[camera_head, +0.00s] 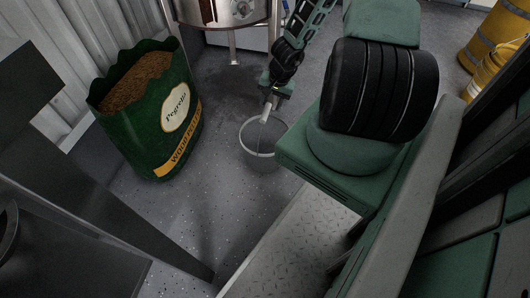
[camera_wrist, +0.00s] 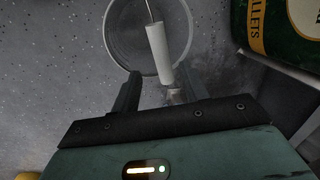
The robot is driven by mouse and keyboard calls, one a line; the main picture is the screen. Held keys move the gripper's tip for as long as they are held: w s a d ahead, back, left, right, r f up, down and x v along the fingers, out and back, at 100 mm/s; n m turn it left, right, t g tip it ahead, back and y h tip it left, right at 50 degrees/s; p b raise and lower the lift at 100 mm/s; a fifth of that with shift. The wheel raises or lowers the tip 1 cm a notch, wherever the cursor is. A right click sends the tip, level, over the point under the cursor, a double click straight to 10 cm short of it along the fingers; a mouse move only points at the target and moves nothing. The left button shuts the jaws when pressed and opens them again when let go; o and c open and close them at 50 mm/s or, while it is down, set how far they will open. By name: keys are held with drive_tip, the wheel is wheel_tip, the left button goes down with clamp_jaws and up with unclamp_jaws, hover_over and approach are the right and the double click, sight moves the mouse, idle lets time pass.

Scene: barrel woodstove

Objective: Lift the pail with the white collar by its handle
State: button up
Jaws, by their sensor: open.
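The pail (camera_head: 262,162) stands on the floor below the end of my arm in the head view; it looks grey with a pale round rim. In the wrist view I look down into the pail (camera_wrist: 126,42). Its white cylindrical handle grip (camera_wrist: 157,48) on a thin wire crosses the opening; it also shows in the head view (camera_head: 265,114). My gripper (camera_wrist: 160,84) is open, with one dark finger to each side of the grip's near end. It is empty; contact with the grip cannot be told. In the head view my gripper (camera_head: 271,98) is small and partly hidden.
A green wood pellet sack (camera_head: 150,110) stands open left of the pail; part of it shows at the wrist view's upper right (camera_wrist: 270,25). A metal stove on legs (camera_head: 232,14) is behind. Yellow barrels (camera_head: 492,45) stand at far right. Floor around the pail is clear.

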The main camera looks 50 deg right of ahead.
sight(267, 109)
drive_tip(key=b+x, duration=0.1)
drive_tip(key=x, duration=0.2)
drive_tip(key=b+x, duration=0.2)
drive_tip(key=x, duration=0.1)
drive_tip(key=shift+w+d+f, duration=0.1)
drive_tip(key=shift+w+f, duration=0.15)
drive_tip(key=shift+w, duration=0.05)
clamp_jaws()
